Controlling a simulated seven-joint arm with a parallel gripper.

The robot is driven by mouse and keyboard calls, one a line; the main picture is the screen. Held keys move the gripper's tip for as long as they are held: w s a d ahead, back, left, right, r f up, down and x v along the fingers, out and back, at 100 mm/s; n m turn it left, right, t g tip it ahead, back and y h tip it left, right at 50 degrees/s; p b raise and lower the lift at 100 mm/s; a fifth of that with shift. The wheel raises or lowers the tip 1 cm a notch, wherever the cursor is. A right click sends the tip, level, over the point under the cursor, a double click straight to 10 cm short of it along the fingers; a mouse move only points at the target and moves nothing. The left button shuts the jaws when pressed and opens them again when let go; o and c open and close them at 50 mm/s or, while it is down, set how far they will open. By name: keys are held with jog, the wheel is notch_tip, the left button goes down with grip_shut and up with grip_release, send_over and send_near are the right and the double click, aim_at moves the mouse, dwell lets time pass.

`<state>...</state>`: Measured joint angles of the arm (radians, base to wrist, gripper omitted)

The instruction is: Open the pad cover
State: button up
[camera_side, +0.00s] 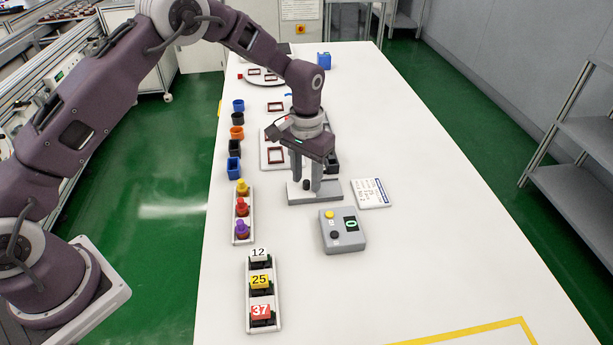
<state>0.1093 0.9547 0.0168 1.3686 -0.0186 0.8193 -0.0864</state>
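My gripper (306,180) points down over a low light-grey block (331,191) near the middle of the table. Its two fingers are apart, and a small dark knob (306,185) on the block shows between their tips. The fingers look clear of the knob, though contact is hard to judge at this size. I cannot tell for certain which part is the pad cover; the grey block with the knob may be it. A dark item (333,164) behind the gripper is partly hidden.
A grey box with buttons and a green display (343,231) and a white printed card (371,193) lie close by. At left stand a tray of coloured knobs (235,239), a tray of numbered tags (251,302) and several small cups (236,133). The table's right side is clear.

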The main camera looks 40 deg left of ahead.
jog(key=shift+f, duration=0.2)
grip_shut()
dwell(1.3)
